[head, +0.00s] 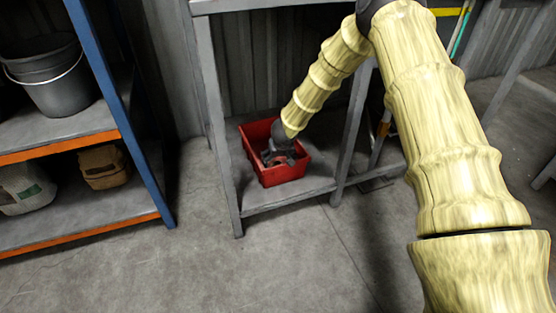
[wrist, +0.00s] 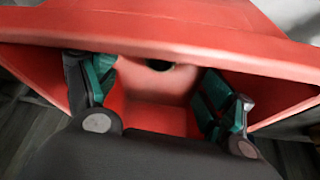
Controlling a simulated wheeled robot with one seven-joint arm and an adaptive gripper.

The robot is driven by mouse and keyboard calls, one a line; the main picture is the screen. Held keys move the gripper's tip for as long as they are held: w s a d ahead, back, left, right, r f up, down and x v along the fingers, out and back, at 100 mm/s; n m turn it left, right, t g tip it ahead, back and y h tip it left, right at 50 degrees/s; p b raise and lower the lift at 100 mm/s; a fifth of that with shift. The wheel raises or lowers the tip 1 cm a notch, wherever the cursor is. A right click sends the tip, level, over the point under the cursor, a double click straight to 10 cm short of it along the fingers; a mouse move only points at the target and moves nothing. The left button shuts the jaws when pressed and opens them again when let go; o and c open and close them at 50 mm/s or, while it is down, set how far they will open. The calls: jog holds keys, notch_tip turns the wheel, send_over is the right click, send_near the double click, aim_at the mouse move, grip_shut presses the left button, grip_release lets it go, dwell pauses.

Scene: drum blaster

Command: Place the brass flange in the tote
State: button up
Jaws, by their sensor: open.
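The red tote (head: 286,175) stands on the low grey shelf of a metal-legged stand in the head view. Its red rim and walls fill much of the wrist view (wrist: 200,28). My gripper (head: 277,158) points down into the tote's opening. In the wrist view my gripper (wrist: 155,85) has its two green-padded fingers spread apart, with the red inside of the tote between them. A small dark round spot shows there; I cannot tell what it is. I cannot make out the brass flange in either view.
The stand's grey legs (head: 219,130) rise close beside the tote, with its upper top (head: 255,4) above. The concrete floor in front is clear.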

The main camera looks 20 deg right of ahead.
jog(key=p+v, duration=0.2)
jog(key=v, duration=0.4)
jog(key=shift+s+r+p, duration=0.2)
jog(key=shift+r+p, duration=0.1)
